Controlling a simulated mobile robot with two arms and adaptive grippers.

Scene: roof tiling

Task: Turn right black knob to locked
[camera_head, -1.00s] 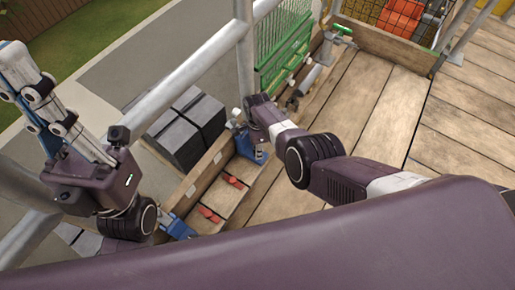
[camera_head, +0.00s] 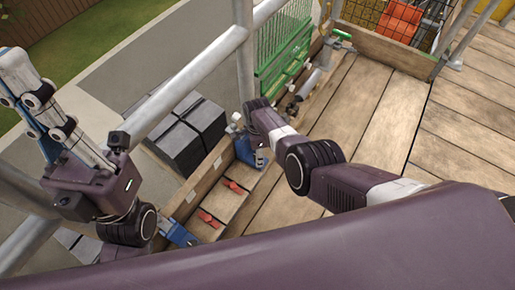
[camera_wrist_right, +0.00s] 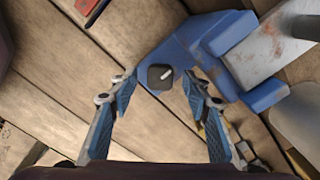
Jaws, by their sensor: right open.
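In the right wrist view a black knob (camera_wrist_right: 154,79) with a white mark slanting up to the right sits on a blue bracket (camera_wrist_right: 180,50). My right gripper (camera_wrist_right: 158,86) is open; its two fingers lie either side of the knob in the picture, with visible gaps and nothing held. In the head view the blue bracket (camera_head: 237,121) shows beside my right wrist, and the knob is hidden there. My left gripper (camera_head: 14,62) is at the upper left, raised and far from the knob; its jaw opening is unclear.
Another blue bracket (camera_head: 178,234) and two red pieces (camera_head: 207,218) are at the near end of the wooden side board. Grey railing pipes (camera_head: 190,80) run beside it. Dark stacked blocks (camera_head: 190,130) stand outside. The plank deck (camera_head: 370,110) is clear to the right.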

